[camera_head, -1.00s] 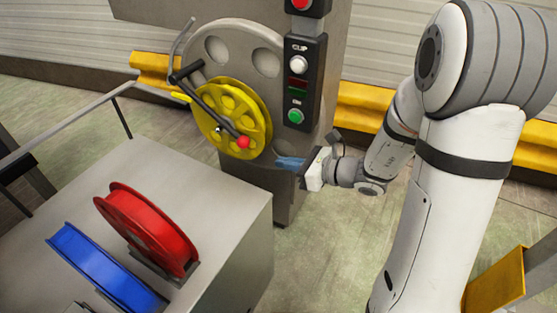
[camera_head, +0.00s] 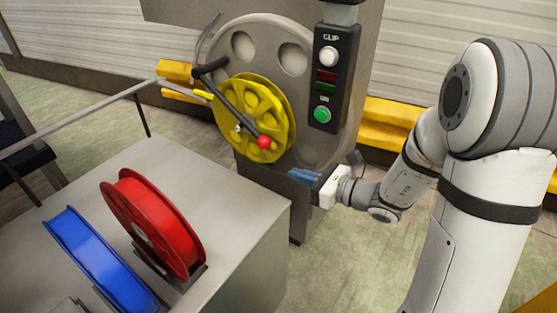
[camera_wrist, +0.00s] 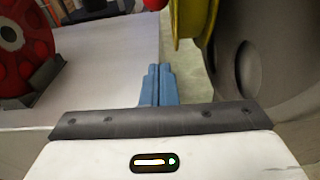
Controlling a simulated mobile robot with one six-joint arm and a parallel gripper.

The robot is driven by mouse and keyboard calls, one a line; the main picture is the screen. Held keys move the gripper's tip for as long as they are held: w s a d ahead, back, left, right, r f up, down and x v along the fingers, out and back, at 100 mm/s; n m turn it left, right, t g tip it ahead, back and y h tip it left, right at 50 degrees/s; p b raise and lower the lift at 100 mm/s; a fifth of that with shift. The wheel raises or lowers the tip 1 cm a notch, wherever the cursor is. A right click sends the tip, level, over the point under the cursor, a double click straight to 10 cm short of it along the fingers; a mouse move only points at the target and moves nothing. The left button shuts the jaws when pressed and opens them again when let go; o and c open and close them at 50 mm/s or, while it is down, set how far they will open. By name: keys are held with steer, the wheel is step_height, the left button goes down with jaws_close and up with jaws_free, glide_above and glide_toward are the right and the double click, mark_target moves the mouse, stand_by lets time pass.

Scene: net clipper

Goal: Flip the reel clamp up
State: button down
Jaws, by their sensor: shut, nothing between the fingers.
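The reel clamp (camera_head: 233,103) is a dark bar with a red ball knob (camera_head: 264,142) at its lower end. It lies slanted across the front of the yellow reel (camera_head: 279,107), which is mounted on the grey machine. My gripper (camera_head: 292,174) is shut and empty, below and right of the red knob and apart from it. In the wrist view its blue fingers (camera_wrist: 157,82) are together, with the yellow reel (camera_wrist: 192,20) ahead on the right and the red knob (camera_wrist: 153,4) at the top edge.
A grey bench (camera_head: 235,240) at the front left bears a red reel (camera_head: 150,222) and a blue reel (camera_head: 95,258). A control box with a green button (camera_head: 322,114) is on the machine, above my gripper. A yellow rail (camera_head: 395,122) runs behind. A thin grey rail (camera_head: 75,122) is at the left.

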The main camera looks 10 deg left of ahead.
mark_target(269, 146)
steer(key=w+a, duration=0.1)
steer(key=a, duration=0.1)
steer(key=w+a+r+b, duration=0.1)
steer(key=a, duration=0.2)
steer(key=w+a, duration=0.2)
steer(key=a, duration=0.1)
steer(key=shift+r, duration=0.75)
steer(key=shift+d+r+p, duration=0.2)
steer(key=shift+r+p, duration=0.35)
steer(key=shift+p, duration=0.05)
steer(key=r+p, duration=0.1)
steer(key=d+r+h+p, duration=0.1)
steer(key=p, duration=0.1)
steer(key=shift+s+g, duration=0.3)
steer(key=shift+s+d+p, duration=0.15)
steer(key=shift+d+p, duration=0.1)
steer(key=shift+p, duration=0.25)
